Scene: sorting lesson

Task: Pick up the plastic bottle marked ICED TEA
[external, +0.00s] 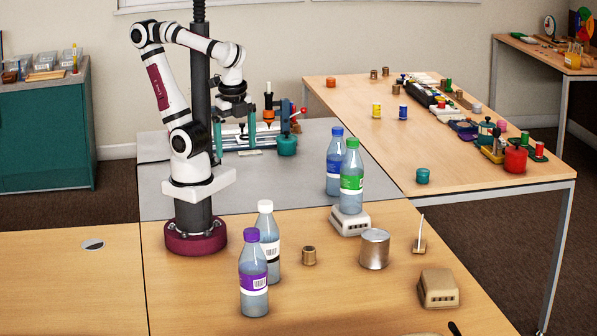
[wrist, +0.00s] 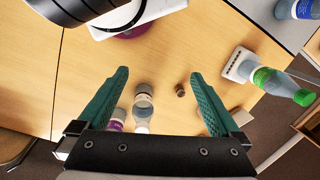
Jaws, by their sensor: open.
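Four capped bottles show, and I cannot read ICED TEA on any label. A purple-capped bottle (external: 254,274) and a white-capped bottle (external: 266,243) stand close together on the front table. A green-capped bottle (external: 351,180) stands on a pale block, and a blue-capped bottle (external: 334,165) stands behind it on the grey surface. My gripper (external: 235,138) is open and empty, high and behind the bottles in the external view. In the wrist view its teal fingers (wrist: 160,73) are spread wide; the white-capped bottle (wrist: 143,98) and part of the purple-capped bottle (wrist: 118,118) appear far below between them.
A small brass cylinder (external: 309,256), a metal can (external: 375,249) and a beige block (external: 438,288) stand right of the near bottles. The pale block (external: 350,219) is under the green-capped bottle. Coloured equipment (external: 286,143) stands behind. The left front table is mostly clear.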

